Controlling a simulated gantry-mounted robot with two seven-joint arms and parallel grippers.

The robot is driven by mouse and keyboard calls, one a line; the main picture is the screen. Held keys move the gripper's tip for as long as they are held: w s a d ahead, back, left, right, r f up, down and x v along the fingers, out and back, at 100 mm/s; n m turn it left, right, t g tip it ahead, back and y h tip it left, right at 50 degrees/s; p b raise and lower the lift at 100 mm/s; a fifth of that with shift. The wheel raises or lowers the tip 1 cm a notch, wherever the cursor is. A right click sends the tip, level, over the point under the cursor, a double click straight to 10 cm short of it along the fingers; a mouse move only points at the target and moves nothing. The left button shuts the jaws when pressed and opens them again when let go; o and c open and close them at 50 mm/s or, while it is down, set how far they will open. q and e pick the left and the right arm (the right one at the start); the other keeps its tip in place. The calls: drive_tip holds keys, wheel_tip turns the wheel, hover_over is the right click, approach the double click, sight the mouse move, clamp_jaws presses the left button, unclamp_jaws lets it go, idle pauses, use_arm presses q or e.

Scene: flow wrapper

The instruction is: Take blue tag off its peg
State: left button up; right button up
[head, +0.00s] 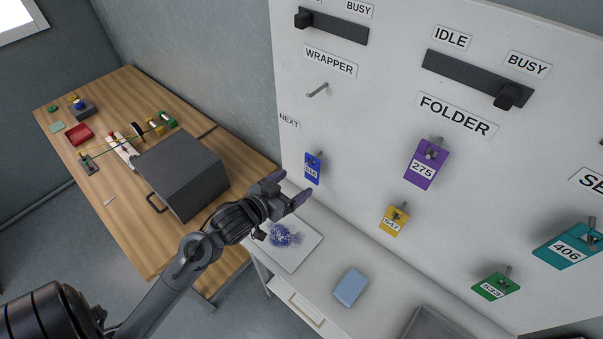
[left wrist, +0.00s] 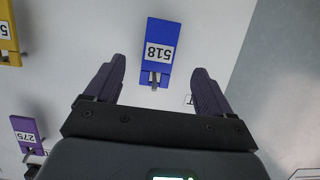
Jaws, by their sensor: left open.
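The blue tag (head: 312,169) hangs on a peg on the white board, below the label NEXT, in the head view. In the left wrist view the blue tag (left wrist: 161,47), marked 518, shows upside down with its grey peg (left wrist: 154,78) at its lower end. My left gripper (head: 289,188) is open and empty, just left of and below the blue tag in the head view. In the left wrist view its two purple fingers (left wrist: 158,80) stand apart, with the peg between their tips in the picture. No contact with the tag shows. My right gripper is not in view.
A purple tag 275 (head: 427,164), a yellow tag (head: 394,221), a green tag (head: 495,287) and a teal tag 406 (head: 568,246) hang nearby. A bare peg (head: 317,90) is under WRAPPER. A blue block (head: 350,287) lies on the white ledge below. A wooden table (head: 110,95) stands left.

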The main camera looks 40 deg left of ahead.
sight(311, 171)
use_arm(q)
drive_tip(key=p+x, duration=0.1)
drive_tip(key=x, duration=0.6)
drive_tip(key=shift+w, duration=0.25)
drive_tip(key=shift+x, duration=0.8)
drive_tip(key=shift+c, duration=0.3)
drive_tip(key=c, duration=1)
drive_tip(key=shift+p, duration=0.3)
drive_tip(key=shift+r, duration=0.15)
drive_tip(key=shift+r+p, duration=0.3)
drive_tip(key=shift+p, duration=0.35)
drive_tip(key=shift+s, duration=0.15)
